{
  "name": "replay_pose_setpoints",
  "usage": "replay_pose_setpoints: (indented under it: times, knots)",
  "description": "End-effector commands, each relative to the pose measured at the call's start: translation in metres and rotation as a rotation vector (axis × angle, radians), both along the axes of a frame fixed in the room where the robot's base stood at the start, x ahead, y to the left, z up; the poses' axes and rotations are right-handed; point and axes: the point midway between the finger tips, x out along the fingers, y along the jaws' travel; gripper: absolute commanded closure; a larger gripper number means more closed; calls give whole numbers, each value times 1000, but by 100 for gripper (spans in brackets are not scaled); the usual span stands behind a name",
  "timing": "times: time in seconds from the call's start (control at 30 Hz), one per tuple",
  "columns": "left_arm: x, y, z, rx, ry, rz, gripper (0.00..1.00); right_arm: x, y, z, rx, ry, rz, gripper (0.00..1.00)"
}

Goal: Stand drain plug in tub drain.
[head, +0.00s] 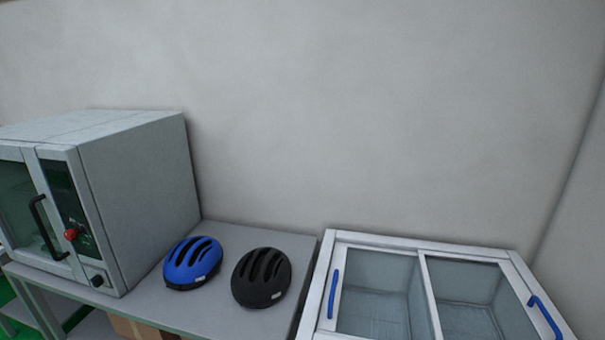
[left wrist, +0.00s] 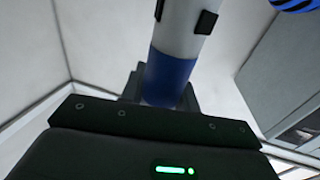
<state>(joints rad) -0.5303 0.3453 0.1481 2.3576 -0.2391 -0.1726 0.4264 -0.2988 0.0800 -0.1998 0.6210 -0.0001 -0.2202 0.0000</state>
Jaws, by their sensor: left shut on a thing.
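My left gripper (left wrist: 163,88) is shut on a blue and white cylinder (left wrist: 172,72) in the left wrist view. The cylinder has a blue band near the jaws and a white length above it with small black patches. Its far end runs out of the top of the picture. I cannot tell whether this is the drain plug. No tub drain can be made out in either view. Neither gripper shows in the head view.
A grey oven-like cabinet (head: 146,190) stands left on a grey table (head: 215,318). A blue helmet (head: 192,262) and a black helmet (head: 261,277) lie beside it. A white glass-topped chest (head: 420,246) with blue handles stands right. Bare wall rises behind.

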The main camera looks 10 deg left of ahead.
Motion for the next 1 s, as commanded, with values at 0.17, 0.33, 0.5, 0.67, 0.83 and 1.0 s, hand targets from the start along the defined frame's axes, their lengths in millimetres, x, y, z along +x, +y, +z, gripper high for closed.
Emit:
replay_pose_setpoints:
  times: [0.17,0.33,0.5,0.67,0.83,1.0]
  knots:
    - [18,-39,-33,1,-8,-105,100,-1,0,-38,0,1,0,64]
    - [30,-64,-45,2,-7,-169,100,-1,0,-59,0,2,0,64]
    - [41,-77,-47,3,-6,-199,100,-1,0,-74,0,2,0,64]
    - [49,-78,-43,3,-4,-202,100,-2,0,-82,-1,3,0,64]
    - [51,-78,-40,1,-2,-201,100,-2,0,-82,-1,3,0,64]
    - [55,-69,-41,0,-1,-158,100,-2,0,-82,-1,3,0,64]
